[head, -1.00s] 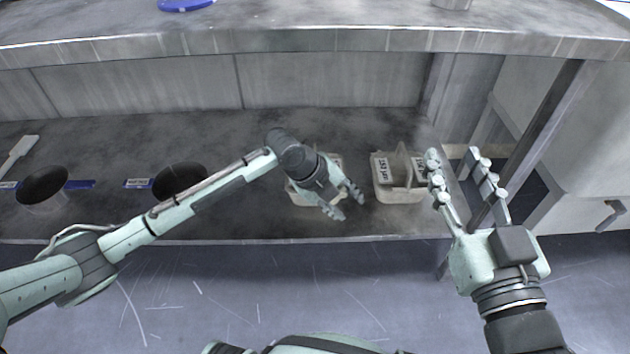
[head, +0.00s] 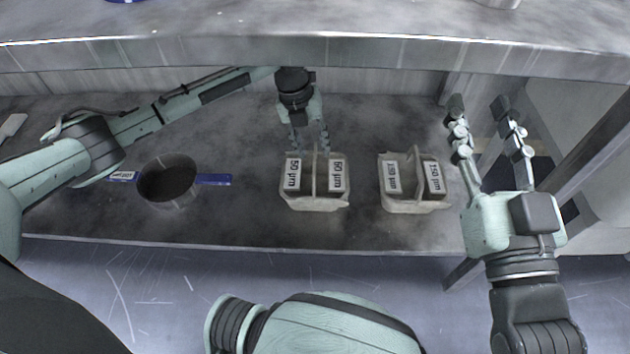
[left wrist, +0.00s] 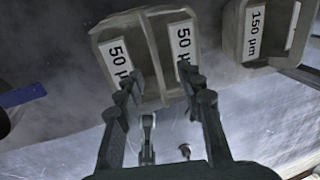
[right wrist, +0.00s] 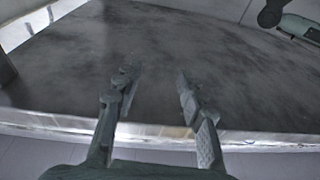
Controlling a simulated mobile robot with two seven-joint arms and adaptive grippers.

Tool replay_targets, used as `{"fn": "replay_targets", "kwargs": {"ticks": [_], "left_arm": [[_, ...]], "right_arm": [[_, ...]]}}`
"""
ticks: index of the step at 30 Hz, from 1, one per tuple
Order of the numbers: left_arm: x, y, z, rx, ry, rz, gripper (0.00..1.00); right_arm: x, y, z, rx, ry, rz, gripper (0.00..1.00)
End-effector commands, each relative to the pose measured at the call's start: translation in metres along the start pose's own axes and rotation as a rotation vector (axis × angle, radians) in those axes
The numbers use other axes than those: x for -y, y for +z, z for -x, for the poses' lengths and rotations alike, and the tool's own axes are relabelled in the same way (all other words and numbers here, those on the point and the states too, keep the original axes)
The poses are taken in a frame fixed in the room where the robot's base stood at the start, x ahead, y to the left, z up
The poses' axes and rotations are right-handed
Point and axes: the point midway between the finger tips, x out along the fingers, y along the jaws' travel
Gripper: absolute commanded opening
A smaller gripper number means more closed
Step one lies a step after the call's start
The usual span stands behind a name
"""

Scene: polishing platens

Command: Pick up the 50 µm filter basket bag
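The 50 µm filter basket bag (head: 313,203) stands upright on the lower shelf, a beige bag with two white "50 µm" labels and a thin upright handle in the middle. It also shows in the left wrist view (left wrist: 143,30). My left gripper (head: 311,150) is open at its far side, pointing down at it, with the fingers on either side of the handle line. In the left wrist view its fingertips (left wrist: 162,85) are spread near the two labels. I cannot tell whether they touch the bag. My right gripper (head: 484,108) is open and empty, off to the right.
A similar 150 µm bag (head: 415,207) stands just right of the 50 µm bag. A dark round pot (head: 167,185) with a blue strip (head: 214,180) is to the left. The upper shelf edge (head: 300,50) overhangs the back. A shelf post (head: 585,150) stands at right.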

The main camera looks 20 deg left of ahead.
Motion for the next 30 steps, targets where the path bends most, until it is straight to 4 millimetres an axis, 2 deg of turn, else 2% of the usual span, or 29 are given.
{"fn": "replay_targets", "kwargs": {"ticks": [6,9,18,27,30], "left_arm": [[-0.004,-0.005,-0.034,-0.002,0.001,0.000,0.38],[-0.004,-0.004,-0.044,-0.001,0.000,0.000,0.38],[-0.004,-0.004,-0.048,0.001,0.000,0.000,0.38],[-0.004,-0.004,-0.048,0.001,0.001,0.000,0.00],[-0.004,-0.004,-0.048,0.001,0.001,0.000,0.00]], "right_arm": [[0.009,-0.028,0.002,-0.148,-0.016,-0.025,0.40],[0.008,-0.033,0.003,-0.183,-0.014,-0.022,0.40],[0.007,-0.037,0.003,-0.202,-0.013,-0.021,0.40],[0.007,-0.037,0.003,-0.201,-0.013,-0.021,0.40],[0.007,-0.037,0.003,-0.201,-0.013,-0.022,0.40]]}}
